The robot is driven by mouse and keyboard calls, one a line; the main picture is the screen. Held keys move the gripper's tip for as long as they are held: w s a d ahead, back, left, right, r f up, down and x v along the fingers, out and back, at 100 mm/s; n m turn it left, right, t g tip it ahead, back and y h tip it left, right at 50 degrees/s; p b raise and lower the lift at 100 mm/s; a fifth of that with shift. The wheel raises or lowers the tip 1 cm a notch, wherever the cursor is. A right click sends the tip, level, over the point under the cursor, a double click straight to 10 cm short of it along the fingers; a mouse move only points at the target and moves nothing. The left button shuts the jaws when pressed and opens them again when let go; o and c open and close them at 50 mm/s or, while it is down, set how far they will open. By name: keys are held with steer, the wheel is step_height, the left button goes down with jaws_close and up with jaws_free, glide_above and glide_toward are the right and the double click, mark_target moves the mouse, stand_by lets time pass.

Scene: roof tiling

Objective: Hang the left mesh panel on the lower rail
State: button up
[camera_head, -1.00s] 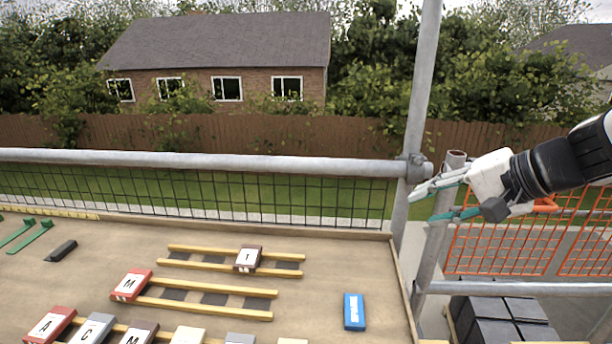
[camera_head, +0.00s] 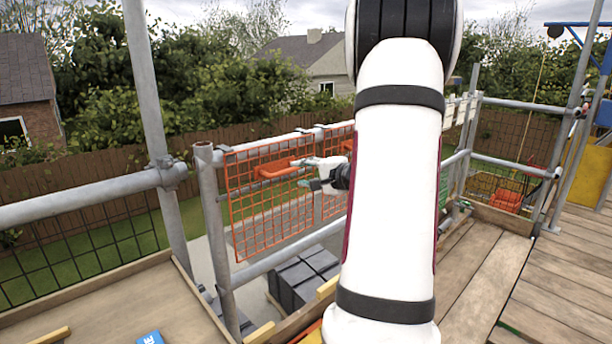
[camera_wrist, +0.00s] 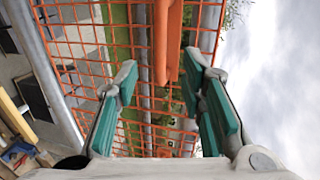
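The left mesh panel (camera_head: 262,215) is an orange grid hanging upright from the upper rail (camera_head: 290,138) in the head view. Its orange handle bar (camera_head: 277,170) is near the top, and in the wrist view the handle (camera_wrist: 166,45) lies ahead, between the fingertips' lines. My gripper (camera_head: 305,173) is in front of the panel, close to the handle's right end. The wrist view shows my gripper (camera_wrist: 162,78) open, with green-padded fingers apart and nothing held. The lower rail (camera_head: 285,258) is a grey tube below the panel. My arm hides part of both rails.
A second orange mesh panel (camera_head: 334,142) hangs to the right, partly behind my arm. Grey posts (camera_head: 212,230) stand at the left. Dark blocks (camera_head: 303,277) are stacked below the lower rail. A blue piece (camera_head: 150,338) lies on the roof board at lower left.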

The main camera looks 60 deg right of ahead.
mark_target(287, 172)
steer(key=b+x, duration=0.1)
steer(key=x, duration=0.5)
steer(key=shift+w+f+b, duration=0.25)
steer(key=shift+w+b, duration=0.1)
steer(key=shift+b, duration=0.05)
steer(key=shift+b+x, duration=0.85)
steer(key=shift+x, duration=0.2)
steer(key=shift+w+r, duration=0.1)
steer(key=shift+r, duration=0.05)
jaws_close()
steer(key=shift+r+p, duration=0.85)
steer(key=shift+r, duration=1.7)
